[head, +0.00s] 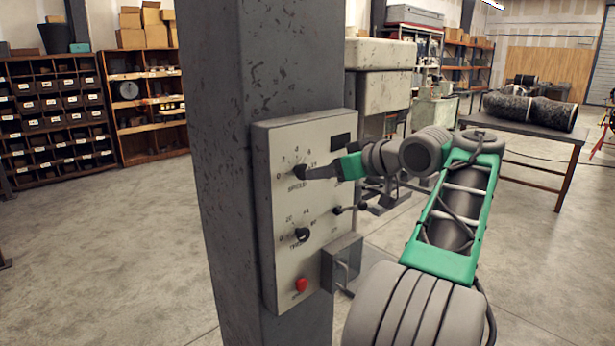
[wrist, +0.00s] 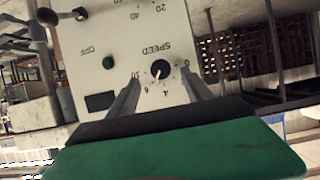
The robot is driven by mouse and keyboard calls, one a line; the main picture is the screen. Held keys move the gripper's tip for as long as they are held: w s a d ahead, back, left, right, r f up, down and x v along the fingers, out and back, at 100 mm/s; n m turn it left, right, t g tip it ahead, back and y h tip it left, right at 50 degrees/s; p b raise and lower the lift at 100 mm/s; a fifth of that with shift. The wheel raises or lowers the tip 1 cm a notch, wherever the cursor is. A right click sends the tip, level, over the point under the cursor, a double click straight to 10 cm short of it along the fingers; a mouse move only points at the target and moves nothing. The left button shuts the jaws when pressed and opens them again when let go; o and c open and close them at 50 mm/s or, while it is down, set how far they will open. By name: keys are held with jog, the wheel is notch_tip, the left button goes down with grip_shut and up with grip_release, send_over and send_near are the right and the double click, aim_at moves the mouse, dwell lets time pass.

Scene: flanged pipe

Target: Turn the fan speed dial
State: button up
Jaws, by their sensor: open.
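The speed dial is a round black knob (wrist: 160,69) with a pale pointer mark, on a light panel (head: 284,205) fixed to a grey pillar. In the upside-down wrist view, the mark points down toward the numbers on the dial's scale, and "SPEED" is printed above the knob. My gripper (wrist: 161,75) is open, with one finger on each side of the knob. I cannot tell whether the fingers touch it. In the head view, the fingers reach in from the right and partly cover the dial (head: 299,172).
The panel also carries a lower dial (head: 302,234), a red button (head: 302,285), a black-knobbed lever (head: 350,209), a green lamp (wrist: 108,62) and a dark display (head: 341,143). A grey open box (head: 342,262) juts out at the lower right. Floor left of the pillar is clear.

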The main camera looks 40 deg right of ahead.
aim_at(301, 171)
jog(key=x, duration=0.7)
jog(key=shift+r+p, duration=0.15)
jog(key=shift+p, duration=0.3)
jog(key=shift+w, duration=0.1)
jog(key=c, duration=1.2)
jog(key=shift+a, duration=0.15)
grip_shut()
jog(key=shift+n+b, duration=0.3)
jog(key=shift+b, duration=0.1)
